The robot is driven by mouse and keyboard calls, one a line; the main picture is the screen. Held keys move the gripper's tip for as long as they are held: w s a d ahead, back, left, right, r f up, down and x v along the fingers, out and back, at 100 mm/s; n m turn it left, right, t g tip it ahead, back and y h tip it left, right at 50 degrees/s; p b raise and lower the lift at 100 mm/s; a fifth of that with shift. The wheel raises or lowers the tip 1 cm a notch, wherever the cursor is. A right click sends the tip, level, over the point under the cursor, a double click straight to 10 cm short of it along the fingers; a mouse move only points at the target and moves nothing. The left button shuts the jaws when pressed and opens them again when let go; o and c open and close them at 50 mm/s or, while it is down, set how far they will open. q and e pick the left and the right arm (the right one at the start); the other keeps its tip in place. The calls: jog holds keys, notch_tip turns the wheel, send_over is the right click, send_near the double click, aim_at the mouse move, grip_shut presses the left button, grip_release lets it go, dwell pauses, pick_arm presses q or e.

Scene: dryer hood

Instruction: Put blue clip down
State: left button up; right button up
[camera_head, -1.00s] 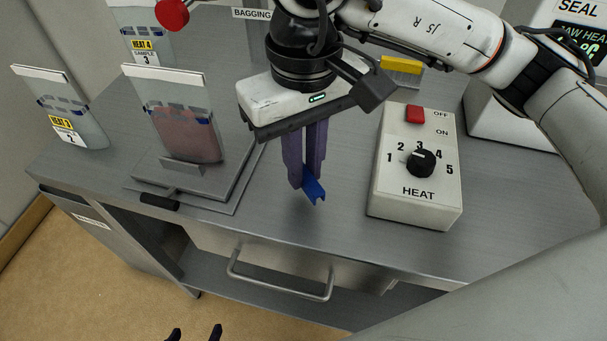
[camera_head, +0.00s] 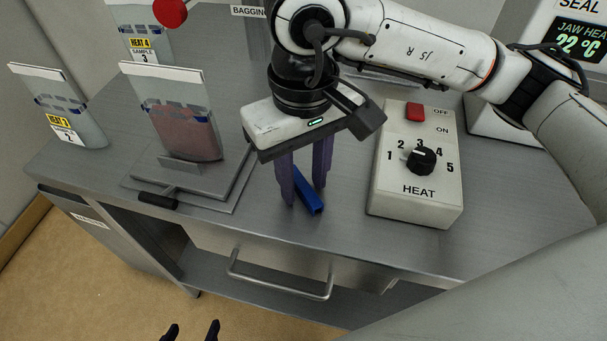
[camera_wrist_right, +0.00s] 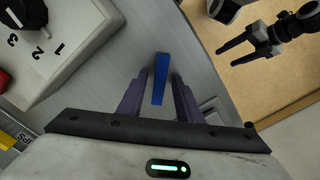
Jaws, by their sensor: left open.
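The blue clip (camera_head: 308,192) lies on the grey metal bench top near its front edge, left of the heat box. My right gripper (camera_head: 304,190) points down over it with its purple fingers spread. In the right wrist view, the clip (camera_wrist_right: 160,78) lies between the two fingers (camera_wrist_right: 158,92), with a gap on each side. My left gripper (camera_head: 192,330) is open and empty at the bottom of the head view, below the bench. It also shows in the right wrist view (camera_wrist_right: 226,58).
The heat box (camera_head: 416,170) with its knob stands just right of the clip. A metal stand (camera_head: 190,185) holds a pouch of pink liquid (camera_head: 180,125) on the left. Another pouch (camera_head: 62,105) stands further left. A drawer handle (camera_head: 280,285) juts out below the bench edge.

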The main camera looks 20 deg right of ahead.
aim_at(303, 186)
notch_tip(303, 186, up, 12)
jog(key=shift+r+p, duration=0.15)
jog(key=shift+p, duration=0.3)
dwell(0.4)
